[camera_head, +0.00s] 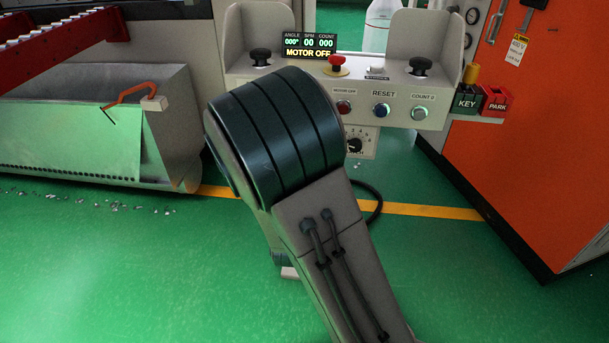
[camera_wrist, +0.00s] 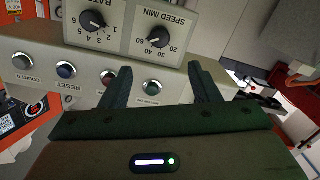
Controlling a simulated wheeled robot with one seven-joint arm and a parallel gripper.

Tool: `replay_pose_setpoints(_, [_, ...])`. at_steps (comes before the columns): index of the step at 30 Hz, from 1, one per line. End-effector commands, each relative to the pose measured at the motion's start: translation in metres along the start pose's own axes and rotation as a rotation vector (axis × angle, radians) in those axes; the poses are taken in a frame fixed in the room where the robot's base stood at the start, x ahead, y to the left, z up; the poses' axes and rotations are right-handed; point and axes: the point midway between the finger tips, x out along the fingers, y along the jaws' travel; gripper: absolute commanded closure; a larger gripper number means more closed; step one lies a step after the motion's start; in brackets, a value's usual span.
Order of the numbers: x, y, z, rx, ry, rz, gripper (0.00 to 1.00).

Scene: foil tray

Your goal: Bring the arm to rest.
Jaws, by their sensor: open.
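My arm (camera_head: 290,150) rises across the middle of the head view, and its large dark joint covers the left part of the control console (camera_head: 395,88). My gripper is hidden in that view. In the wrist view my gripper (camera_wrist: 160,68) is open, its two dark fingers apart with nothing between them. The console's button row and dial panel (camera_wrist: 140,25) are just beyond the fingers. A green button (camera_wrist: 152,87) shows between the fingers. I cannot tell whether the fingers touch the console.
The console display (camera_head: 310,46) reads "MOTOR OFF". A red mushroom button (camera_head: 336,64) stands on top. Green KEY and red PARK holders (camera_head: 496,100) are at the right, beside an orange cabinet (camera_head: 545,140). A metal bin (camera_head: 180,125) stands left. The green floor (camera_head: 120,270) in front is mostly clear.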

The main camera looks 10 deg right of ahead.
Motion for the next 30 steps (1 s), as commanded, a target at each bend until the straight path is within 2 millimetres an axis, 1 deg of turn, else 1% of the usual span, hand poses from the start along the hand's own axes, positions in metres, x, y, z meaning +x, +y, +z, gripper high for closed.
replay_pose_setpoints(4, [-0.006, -0.001, 0.000, 0.000, 0.000, -0.002, 0.44])
replay_pose_setpoints(16, [-0.005, 0.000, 0.000, 0.000, 0.000, -0.001, 0.44])
replay_pose_setpoints(19, [-0.005, 0.003, -0.006, 0.016, -0.019, -0.009, 0.44])
replay_pose_setpoints(23, [-0.003, 0.011, -0.025, 0.082, -0.111, -0.060, 0.44])
replay_pose_setpoints(26, [-0.006, 0.018, -0.048, 0.155, -0.222, -0.129, 0.44])
replay_pose_setpoints(30, [-0.018, 0.028, -0.082, 0.243, -0.380, -0.239, 0.44])
